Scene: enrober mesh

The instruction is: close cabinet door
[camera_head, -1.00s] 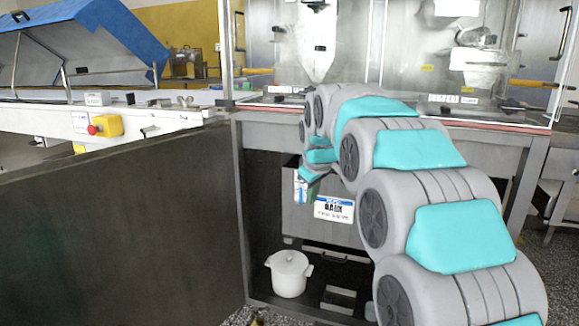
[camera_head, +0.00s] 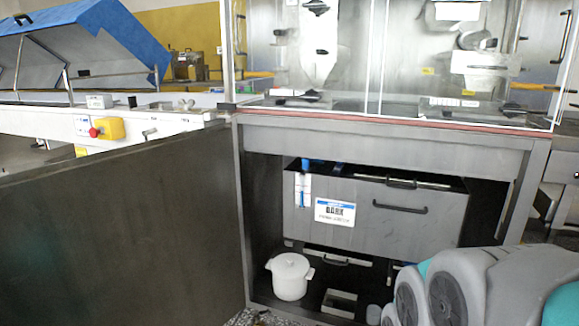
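The cabinet (camera_head: 390,135) stands at centre right under a glazed machine. Its dark grey door (camera_head: 120,230) stands wide open to the left, swung out towards me and filling the lower left of the view. The hinge side is at the cabinet's left post. Inside the cabinet are a grey metal box (camera_head: 400,215) with a labelled front and a white lidded pot (camera_head: 290,276). My arm shows only at the lower right, in front of the cabinet's right side and well apart from the door. My gripper is out of view.
A white conveyor machine with a blue cover (camera_head: 100,40) and a yellow box with a red button (camera_head: 108,129) stands behind the door at left. Small items (camera_head: 340,302) lie on the cabinet floor. The space before the cabinet opening is clear at its centre.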

